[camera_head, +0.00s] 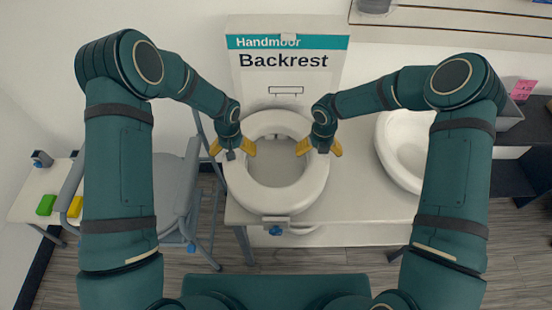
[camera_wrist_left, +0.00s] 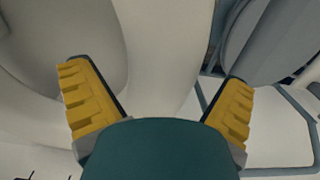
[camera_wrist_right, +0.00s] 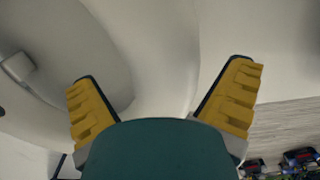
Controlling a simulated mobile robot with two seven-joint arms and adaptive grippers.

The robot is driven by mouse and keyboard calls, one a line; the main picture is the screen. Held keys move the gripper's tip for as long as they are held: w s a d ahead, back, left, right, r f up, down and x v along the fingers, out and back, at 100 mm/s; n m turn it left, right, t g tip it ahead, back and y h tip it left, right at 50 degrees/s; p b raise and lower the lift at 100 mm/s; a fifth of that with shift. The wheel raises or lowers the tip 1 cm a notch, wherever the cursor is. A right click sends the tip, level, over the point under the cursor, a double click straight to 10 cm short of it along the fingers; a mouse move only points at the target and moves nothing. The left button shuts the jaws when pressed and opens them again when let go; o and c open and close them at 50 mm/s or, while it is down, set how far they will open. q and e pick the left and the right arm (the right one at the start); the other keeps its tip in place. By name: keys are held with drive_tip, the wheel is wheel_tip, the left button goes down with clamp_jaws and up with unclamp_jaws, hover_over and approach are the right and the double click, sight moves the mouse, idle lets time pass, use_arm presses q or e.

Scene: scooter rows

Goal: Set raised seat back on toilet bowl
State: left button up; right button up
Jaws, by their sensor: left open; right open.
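The white raised seat (camera_head: 307,190) is a thick ring in the middle of the head view, with a grey bracket at its front and a blue knob below. My left gripper (camera_head: 232,147) is open over the seat's left rim, one finger on each side. My right gripper (camera_head: 319,146) is open over the right rim in the same way. Both wrist views show the rim between spread yellow fingers; I cannot tell whether they touch it. A white toilet bowl (camera_head: 404,172) stands at the right, partly hidden by my right arm.
A white board marked "Backrest" (camera_head: 287,82) stands behind the seat. The white bench top (camera_head: 350,190) is clear between seat and bowl. A grey chair (camera_head: 180,180) stands at the left, with a side table bearing green and yellow blocks beyond. Dark shelves (camera_head: 510,175) are far right.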

use_arm(q)
drive_tip(key=shift+f, duration=1.35)
use_arm(e)
drive_tip(key=shift+f, duration=1.35)
use_arm(q)
drive_tip(key=c, duration=1.1)
use_arm(e)
drive_tip(key=c, duration=1.1)
